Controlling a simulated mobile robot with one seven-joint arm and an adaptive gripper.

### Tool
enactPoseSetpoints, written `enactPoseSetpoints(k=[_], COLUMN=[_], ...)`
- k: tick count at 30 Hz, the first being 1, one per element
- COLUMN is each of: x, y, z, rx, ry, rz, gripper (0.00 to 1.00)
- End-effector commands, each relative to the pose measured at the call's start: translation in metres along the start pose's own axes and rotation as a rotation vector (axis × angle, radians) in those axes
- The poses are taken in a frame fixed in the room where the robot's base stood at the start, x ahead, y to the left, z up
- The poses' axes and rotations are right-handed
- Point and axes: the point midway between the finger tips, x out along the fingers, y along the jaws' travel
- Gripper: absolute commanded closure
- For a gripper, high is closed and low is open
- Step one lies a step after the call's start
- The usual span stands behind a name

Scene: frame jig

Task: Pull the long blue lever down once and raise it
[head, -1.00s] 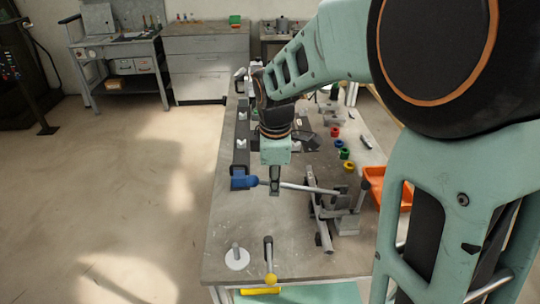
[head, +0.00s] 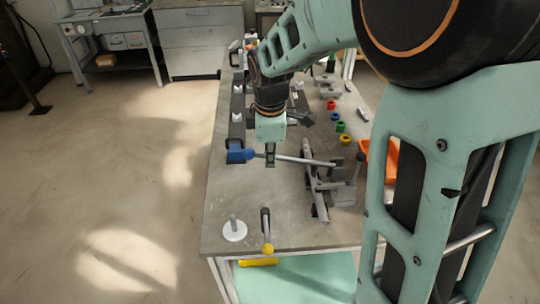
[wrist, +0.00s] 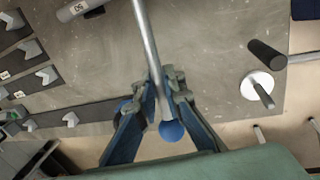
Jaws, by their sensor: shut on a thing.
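The long lever is a grey metal rod (head: 300,159) that runs left from a metal clamp mechanism (head: 340,190) on the bench. Its blue ball end (wrist: 172,130) shows clearly in the wrist view, just beyond the fingers. The rod looks close to level in the head view. My gripper (head: 270,160) points down over the rod near its ball end. In the wrist view, my gripper (wrist: 161,92) has its fingers on both sides of the rod (wrist: 147,38), shut on it. The fingers hide a short part of the rod.
A blue fixture (head: 238,153) stands just left of the lever's ball. A white disc with a peg (head: 234,231) and a yellow-ball lever (head: 267,249) are at the front edge. Coloured rings (head: 340,127) and an orange tray (head: 391,160) lie right. Bare bench lies in front of the lever.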

Motion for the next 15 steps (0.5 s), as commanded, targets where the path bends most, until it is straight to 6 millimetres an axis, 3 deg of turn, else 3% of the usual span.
enactPoseSetpoints(k=[8,15], x=[-0.004,-0.022], y=[0.001,0.005], z=[0.001,0.009], rx=[0.005,0.028], ry=[0.015,0.104], rz=[0.0,-0.004], gripper=[1.0,1.0])
